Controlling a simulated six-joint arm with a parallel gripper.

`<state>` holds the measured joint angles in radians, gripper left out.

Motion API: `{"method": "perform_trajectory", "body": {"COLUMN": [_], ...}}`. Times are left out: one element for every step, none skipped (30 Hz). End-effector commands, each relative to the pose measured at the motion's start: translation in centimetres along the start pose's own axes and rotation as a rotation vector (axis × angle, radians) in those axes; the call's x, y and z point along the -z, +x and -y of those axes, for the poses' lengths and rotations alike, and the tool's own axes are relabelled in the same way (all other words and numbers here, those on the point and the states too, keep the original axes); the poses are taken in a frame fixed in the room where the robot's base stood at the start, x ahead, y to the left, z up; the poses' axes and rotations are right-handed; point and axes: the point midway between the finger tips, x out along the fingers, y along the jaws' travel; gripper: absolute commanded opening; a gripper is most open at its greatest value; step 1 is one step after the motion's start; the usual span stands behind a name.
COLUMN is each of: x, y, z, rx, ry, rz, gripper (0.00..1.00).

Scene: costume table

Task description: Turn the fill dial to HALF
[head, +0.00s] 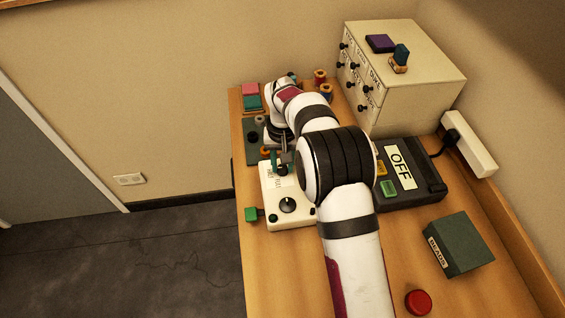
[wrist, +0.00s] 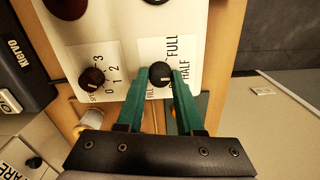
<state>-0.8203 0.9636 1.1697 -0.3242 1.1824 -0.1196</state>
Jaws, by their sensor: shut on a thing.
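In the head view my gripper (head: 282,160) is over the far part of the box, and my arm hides part of the scene there.
A second black dial (wrist: 92,77) marked 0 to 3 sits close beside the fill dial. A black device with an OFF label (head: 402,168) stands right of my arm. A drawer cabinet (head: 405,85), a dark green box (head: 458,244) and a red button (head: 418,302) are also on the table.

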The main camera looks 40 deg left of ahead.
Motion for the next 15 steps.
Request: {"method": "perform_trajectory", "body": {"x": [-0.10,-0.10,-0.11,-0.11,-0.11,-0.11,-0.11,-0.12,-0.12,-0.12,-0.12,-0.12,-0.12,-0.13,-0.13], "y": [0.01,0.01,0.01,0.01,0.01,0.01,0.01,0.01,0.02,0.02,0.02,0.02,0.02,0.02,0.02], "z": [0.03,0.03,0.03,0.03,0.03,0.03,0.03,0.03,0.03,0.03,0.03,0.03,0.02,0.02,0.02], "rx": [0.001,0.001,0.001,0.001,0.001,0.001,0.001,0.001,0.001,0.001,0.001,0.001,0.001,0.001,0.001], "ry": [-0.009,-0.016,-0.022,-0.026,-0.029,-0.032,-0.035,-0.036,-0.038,-0.038,-0.039,-0.039,-0.038,-0.038,-0.038], "rz": [0.004,0.004,0.004,0.004,0.004,0.004,0.004,0.004,0.004,0.004,0.004,0.004,0.005,0.005,0.005], "gripper": [0.00,0.00,0.00,0.00,0.00,0.00,0.00,0.00,0.00,0.00,0.00,0.00,0.00,0.00,0.00]}}
